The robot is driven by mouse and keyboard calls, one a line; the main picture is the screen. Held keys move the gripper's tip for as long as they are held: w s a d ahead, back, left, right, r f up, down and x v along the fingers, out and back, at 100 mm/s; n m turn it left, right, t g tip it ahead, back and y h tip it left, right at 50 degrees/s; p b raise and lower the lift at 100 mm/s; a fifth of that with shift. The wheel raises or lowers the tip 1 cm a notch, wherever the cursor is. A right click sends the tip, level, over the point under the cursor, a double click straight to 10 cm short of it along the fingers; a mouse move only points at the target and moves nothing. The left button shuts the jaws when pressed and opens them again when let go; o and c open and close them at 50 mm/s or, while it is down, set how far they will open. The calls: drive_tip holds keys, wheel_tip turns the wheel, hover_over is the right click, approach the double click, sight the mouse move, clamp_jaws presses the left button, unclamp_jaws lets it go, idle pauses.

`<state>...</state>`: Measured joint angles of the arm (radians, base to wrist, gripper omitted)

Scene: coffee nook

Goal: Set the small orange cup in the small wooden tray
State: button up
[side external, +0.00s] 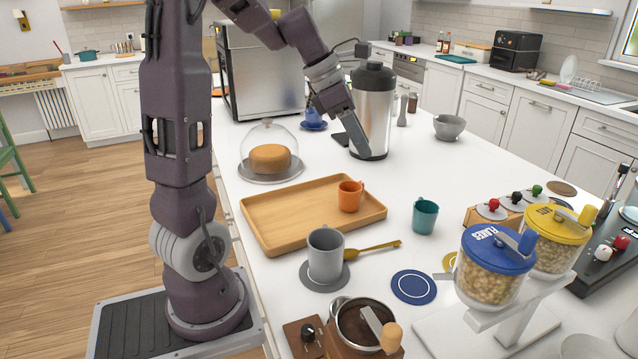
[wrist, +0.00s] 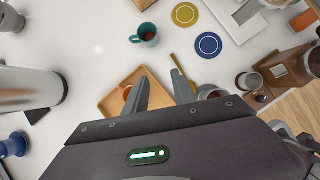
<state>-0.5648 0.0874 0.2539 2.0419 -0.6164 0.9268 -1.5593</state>
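The small orange cup (side external: 349,197) stands upright inside the wooden tray (side external: 275,228), near its right end. In the wrist view the orange cup (wrist: 126,92) is partly hidden behind a finger, and the tray (wrist: 109,103) is partly covered by my gripper. My gripper (side external: 357,147) is raised above the counter, behind the tray and in front of the steel dispenser, apart from the cup. In the wrist view the fingers of my gripper (wrist: 160,78) are spread with nothing held between them.
A teal cup (side external: 425,216) stands right of the tray. A grey mug (side external: 325,255) and a wooden spoon (side external: 372,248) are in front. A glass-domed cake (side external: 269,158) and the steel dispenser (side external: 372,110) stand behind. Flake jars (side external: 495,265) are front right.

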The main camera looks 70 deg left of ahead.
drive_tip(key=s+d+r+m, duration=0.1)
drive_tip(key=s+d+m, duration=0.4)
drive_tip(key=d+m, duration=0.35)
drive_tip(key=s+d+r+m, duration=0.1)
drive_tip(key=s+d+m, duration=0.4)
drive_tip(key=d+m, duration=0.3)
drive_tip(key=s+d+f+m+y, duration=0.2)
drive_tip(key=s+m, duration=0.6)
drive_tip(key=m, duration=0.7)
drive_tip(key=shift+s, duration=0.4)
